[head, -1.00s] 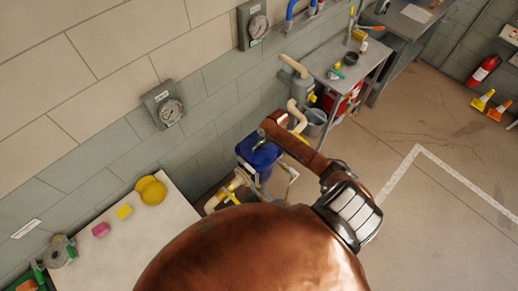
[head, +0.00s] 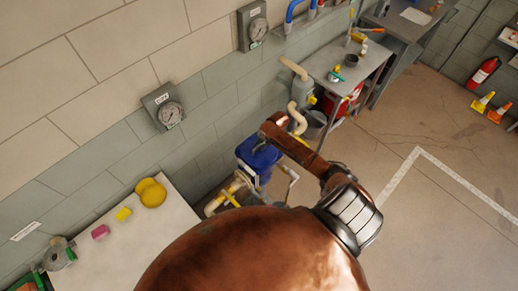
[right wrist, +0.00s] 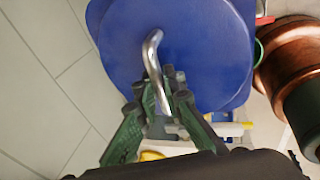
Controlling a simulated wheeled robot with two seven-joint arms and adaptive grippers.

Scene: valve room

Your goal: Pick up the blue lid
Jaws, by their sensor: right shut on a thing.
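The blue lid (head: 259,157) is beside the wall in the middle of the head view, below the end of my right arm. In the right wrist view the lid (right wrist: 195,45) fills the upper middle, a broad blue disc with a bent metal handle (right wrist: 152,48). My right gripper (right wrist: 163,88) has green fingers closed around the lower part of this handle. In the head view, my arm hides most of the gripper and part of the lid. More blue shows around the disc's edge; I cannot tell whether the lid touches what is beneath it. My left gripper is not in view.
Cream pipes (head: 222,198) run close by the lid. A white table (head: 125,255) with yellow and pink items stands at the lower left. A grey workbench (head: 345,75) stands beyond, at the upper right. The floor on the right is open.

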